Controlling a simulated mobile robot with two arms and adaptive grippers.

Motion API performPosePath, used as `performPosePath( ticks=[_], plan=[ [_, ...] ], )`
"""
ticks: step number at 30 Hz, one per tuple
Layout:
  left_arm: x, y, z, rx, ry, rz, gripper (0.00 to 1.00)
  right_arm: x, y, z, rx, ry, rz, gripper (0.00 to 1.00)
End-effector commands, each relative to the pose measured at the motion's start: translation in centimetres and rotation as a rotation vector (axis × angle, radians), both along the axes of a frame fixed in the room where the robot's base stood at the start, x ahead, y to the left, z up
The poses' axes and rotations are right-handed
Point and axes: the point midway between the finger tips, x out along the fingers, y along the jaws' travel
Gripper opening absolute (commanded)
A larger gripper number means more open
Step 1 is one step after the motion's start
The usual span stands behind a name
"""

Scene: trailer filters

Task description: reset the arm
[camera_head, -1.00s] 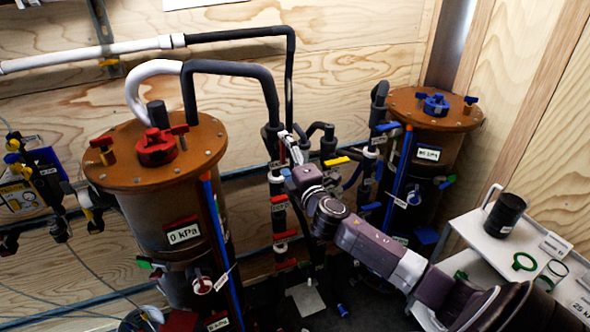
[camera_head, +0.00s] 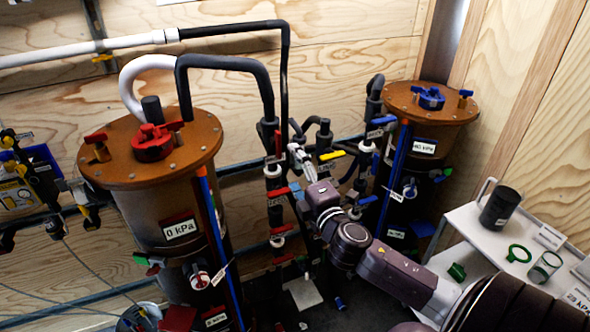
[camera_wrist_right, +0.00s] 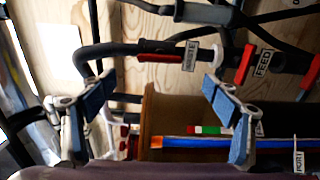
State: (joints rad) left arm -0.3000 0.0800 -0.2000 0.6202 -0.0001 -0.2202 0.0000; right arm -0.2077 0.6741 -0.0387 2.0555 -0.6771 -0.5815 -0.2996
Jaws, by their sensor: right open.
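My right arm (camera_head: 375,260) reaches in from the lower right of the head view. Its right gripper (camera_head: 298,158) is in front of the middle pipes, near red and yellow valve handles. In the right wrist view the right gripper (camera_wrist_right: 158,110) is open, its two blue-padded fingers wide apart with nothing held between them. Beyond the fingers are a brown filter vessel and a red-handled pipe valve (camera_wrist_right: 160,58). I cannot tell whether the fingers touch any pipe. My left gripper is not in view.
A brown filter vessel with a red cap (camera_head: 153,143) stands left, labelled 0 kPa. Another with a blue cap (camera_head: 430,98) stands back right. A white shelf (camera_head: 475,245) at right holds a black cylinder (camera_head: 500,208) and green rings. Pipes with valves crowd the middle.

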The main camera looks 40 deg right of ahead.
Motion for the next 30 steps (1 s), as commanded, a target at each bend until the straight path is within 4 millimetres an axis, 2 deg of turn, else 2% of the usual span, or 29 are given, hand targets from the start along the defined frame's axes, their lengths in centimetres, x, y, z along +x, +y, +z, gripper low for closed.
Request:
performPosePath(
  ticks=[10,11,14,17,21,23,24,26,30],
  plan=[
    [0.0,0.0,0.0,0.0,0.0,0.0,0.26,0.0,-0.1,-0.3,0.003,0.004,-0.001,0.81],
    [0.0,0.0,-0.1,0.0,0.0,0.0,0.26,0.0,-0.2,-0.7,0.008,0.01,-0.003,0.81],
    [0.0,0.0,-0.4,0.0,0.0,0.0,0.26,0.1,-0.8,-3.9,0.044,0.052,-0.018,0.81],
    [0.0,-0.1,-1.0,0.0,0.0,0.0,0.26,-0.2,-1.7,-9.8,0.122,0.13,-0.044,0.81],
    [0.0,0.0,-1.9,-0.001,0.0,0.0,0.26,-2.0,-2.8,-20.4,0.266,0.269,-0.101,0.81],
    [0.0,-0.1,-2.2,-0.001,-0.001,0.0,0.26,-3.3,-2.9,-24.9,0.328,0.326,-0.126,0.81],
    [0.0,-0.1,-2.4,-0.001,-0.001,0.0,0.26,-4.2,-2.8,-27.9,0.371,0.363,-0.144,0.81],
    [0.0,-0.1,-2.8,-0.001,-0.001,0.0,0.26,-5.9,-2.6,-32.2,0.434,0.418,-0.174,0.81],
    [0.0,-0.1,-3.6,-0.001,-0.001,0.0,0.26,-10.7,-1.4,-41.8,0.581,0.541,-0.247,0.81]
  ],
)
